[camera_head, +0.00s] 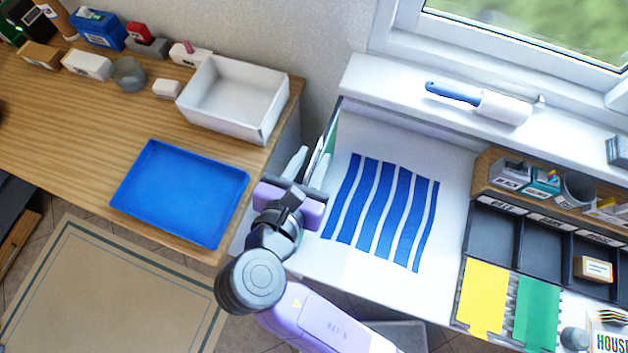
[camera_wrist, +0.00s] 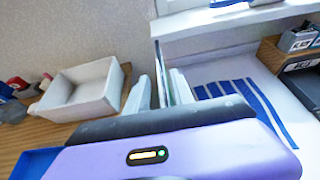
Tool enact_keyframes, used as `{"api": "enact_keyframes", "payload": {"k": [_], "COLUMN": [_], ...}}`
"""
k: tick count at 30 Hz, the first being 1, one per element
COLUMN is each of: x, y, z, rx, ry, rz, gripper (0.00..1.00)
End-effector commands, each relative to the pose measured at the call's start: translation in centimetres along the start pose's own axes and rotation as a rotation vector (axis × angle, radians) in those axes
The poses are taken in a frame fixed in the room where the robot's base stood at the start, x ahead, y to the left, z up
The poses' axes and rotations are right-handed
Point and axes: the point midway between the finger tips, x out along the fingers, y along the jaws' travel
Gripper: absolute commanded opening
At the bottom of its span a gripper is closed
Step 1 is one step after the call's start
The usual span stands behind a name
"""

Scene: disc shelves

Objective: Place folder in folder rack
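My gripper (camera_head: 308,165) is above the left end of the white desk, beside the wooden counter. Its two pale fingers point toward the wall. A thin upright panel, seen nearly edge-on with a green face, stands between them; it looks like a folder (camera_head: 331,136). In the wrist view the folder (camera_wrist: 161,68) rises between the fingers of my gripper (camera_wrist: 160,92), which appear closed on it. A yellow folder (camera_head: 483,297) and a green folder (camera_head: 537,310) sit at the lower right in what looks like a dark rack with notched edges (camera_head: 510,298).
A blue-striped cloth (camera_head: 380,212) lies on the white desk (camera_head: 440,150). A black compartment organizer (camera_head: 493,238) is at the right. A white bin (camera_head: 235,98) and blue tray (camera_head: 180,192) are on the wooden counter (camera_head: 60,130). A blue-handled tool (camera_head: 480,102) lies on the windowsill.

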Motion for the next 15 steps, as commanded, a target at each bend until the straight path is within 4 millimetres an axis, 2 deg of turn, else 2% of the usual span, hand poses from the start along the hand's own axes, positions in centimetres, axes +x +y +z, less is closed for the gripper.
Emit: {"api": "enact_keyframes", "payload": {"k": [4, 11, 15], "x": [1.21, 1.35, 1.33], "y": [-0.02, -0.02, -0.01], "z": [0.06, 0.03, 0.03], "rx": [0.001, 0.001, 0.001], "ry": [-0.001, 0.000, 0.000], "rz": [-0.001, 0.000, 0.000], "gripper": [0.29, 0.29, 0.04]}}
